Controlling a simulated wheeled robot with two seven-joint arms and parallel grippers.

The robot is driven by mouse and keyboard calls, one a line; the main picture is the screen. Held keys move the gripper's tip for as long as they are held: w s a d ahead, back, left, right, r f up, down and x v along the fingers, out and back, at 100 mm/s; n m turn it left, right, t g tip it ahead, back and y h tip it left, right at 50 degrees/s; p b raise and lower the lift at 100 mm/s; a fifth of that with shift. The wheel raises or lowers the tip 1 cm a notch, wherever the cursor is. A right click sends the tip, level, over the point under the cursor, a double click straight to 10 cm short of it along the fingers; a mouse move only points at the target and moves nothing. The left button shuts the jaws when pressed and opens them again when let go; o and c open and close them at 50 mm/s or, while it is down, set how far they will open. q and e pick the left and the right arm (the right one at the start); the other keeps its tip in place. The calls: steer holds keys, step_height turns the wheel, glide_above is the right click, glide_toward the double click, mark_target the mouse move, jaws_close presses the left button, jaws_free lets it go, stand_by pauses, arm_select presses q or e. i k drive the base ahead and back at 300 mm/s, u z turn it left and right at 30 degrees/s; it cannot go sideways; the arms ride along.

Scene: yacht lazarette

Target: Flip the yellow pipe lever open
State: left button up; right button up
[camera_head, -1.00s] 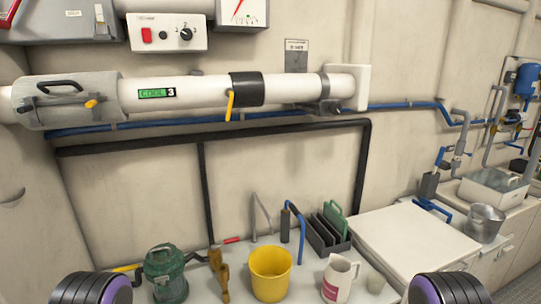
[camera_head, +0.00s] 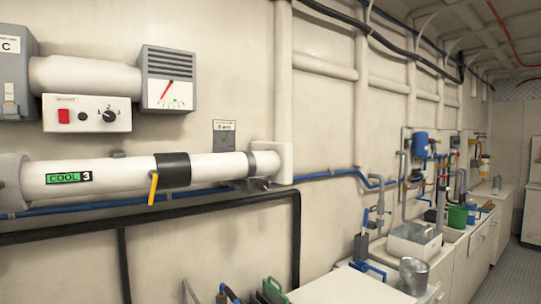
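The yellow pipe lever (camera_head: 153,188) hangs down from a black collar (camera_head: 173,170) on the thick white pipe (camera_head: 120,174) at the left. The lever points nearly straight down, crosswise to the pipe. The pipe carries a green "COOL 3" label (camera_head: 69,177) left of the collar. Neither of my grippers shows in the head view.
A control box (camera_head: 87,114) with a red switch and a knob, and a gauge box (camera_head: 168,79), are mounted above the pipe. A black pipe (camera_head: 200,209) runs below it. A counter with a clear bin (camera_head: 413,241) and a metal bucket (camera_head: 414,275) stands at the right. Open floor (camera_head: 508,275) shows at far right.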

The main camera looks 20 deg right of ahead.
mark_target(153, 175)
steer(key=z, duration=1.4)
steer(key=k, duration=0.95)
steer(key=u, duration=0.4)
